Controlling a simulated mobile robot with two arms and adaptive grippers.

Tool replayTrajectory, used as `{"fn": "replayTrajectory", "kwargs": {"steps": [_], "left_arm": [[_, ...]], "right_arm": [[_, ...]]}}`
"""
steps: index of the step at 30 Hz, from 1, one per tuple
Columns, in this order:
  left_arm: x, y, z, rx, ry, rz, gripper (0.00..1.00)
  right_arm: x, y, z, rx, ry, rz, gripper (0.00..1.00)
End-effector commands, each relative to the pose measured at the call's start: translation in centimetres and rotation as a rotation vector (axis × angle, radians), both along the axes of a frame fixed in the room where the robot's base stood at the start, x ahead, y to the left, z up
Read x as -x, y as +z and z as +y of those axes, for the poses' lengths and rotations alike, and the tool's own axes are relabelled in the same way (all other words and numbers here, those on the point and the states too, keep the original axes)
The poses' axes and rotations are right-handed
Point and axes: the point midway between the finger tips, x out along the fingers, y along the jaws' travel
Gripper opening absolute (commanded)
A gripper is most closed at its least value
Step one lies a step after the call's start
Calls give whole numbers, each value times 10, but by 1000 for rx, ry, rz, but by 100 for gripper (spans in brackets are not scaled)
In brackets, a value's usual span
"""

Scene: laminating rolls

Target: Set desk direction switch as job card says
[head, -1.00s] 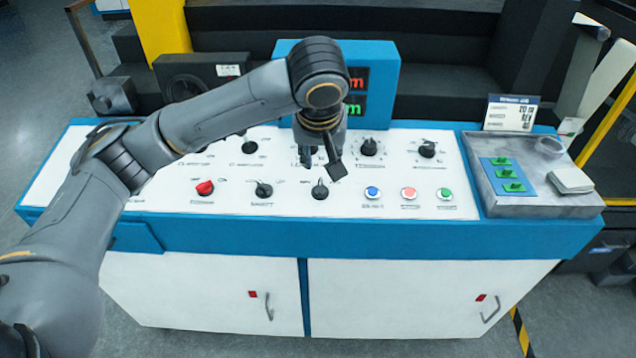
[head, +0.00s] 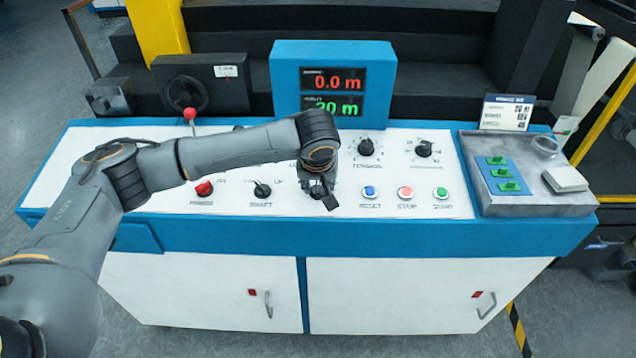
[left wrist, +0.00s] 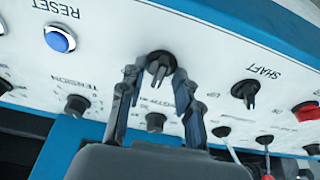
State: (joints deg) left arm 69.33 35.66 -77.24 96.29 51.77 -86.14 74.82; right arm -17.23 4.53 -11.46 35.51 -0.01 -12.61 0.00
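A black pointer switch (left wrist: 160,68) is in the middle of the left wrist view, right of the blue RESET button and left of the SHAFT knob as seen there. Its label is not readable. My left gripper (left wrist: 155,76) is open, with one finger on each side of this switch; I cannot tell whether they touch it. In the head view my left gripper (head: 322,190) is over the lower row of the white panel and hides the switch. The job card (head: 508,112) stands at the back right of the desk; its text is too small to read. My right gripper is not in view.
The SHAFT knob (head: 262,189) and a red knob (head: 204,188) are to the left. The RESET (head: 370,192), STOP (head: 405,193) and START (head: 440,193) buttons are to the right. A grey tray (head: 525,207) holds green-handled parts. The display (head: 333,50) reads 0.0 m and 20 m.

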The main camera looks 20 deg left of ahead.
Motion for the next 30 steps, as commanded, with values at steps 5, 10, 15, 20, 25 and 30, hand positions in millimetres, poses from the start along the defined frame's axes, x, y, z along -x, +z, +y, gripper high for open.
{"fn": "replayTrajectory", "kwargs": {"steps": [5,10,15,20,25,30], "left_arm": [[-1,-2,0,1,0,0,33],[0,-1,0,0,0,0,19],[0,-1,0,0,0,0,0],[0,0,0,2,11,1,0],[0,1,-1,13,66,-1,0],[0,3,-1,31,175,-3,0]], "right_arm": [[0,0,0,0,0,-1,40],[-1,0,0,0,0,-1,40],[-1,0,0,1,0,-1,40],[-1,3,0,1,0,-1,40],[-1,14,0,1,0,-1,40],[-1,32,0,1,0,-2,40]]}}
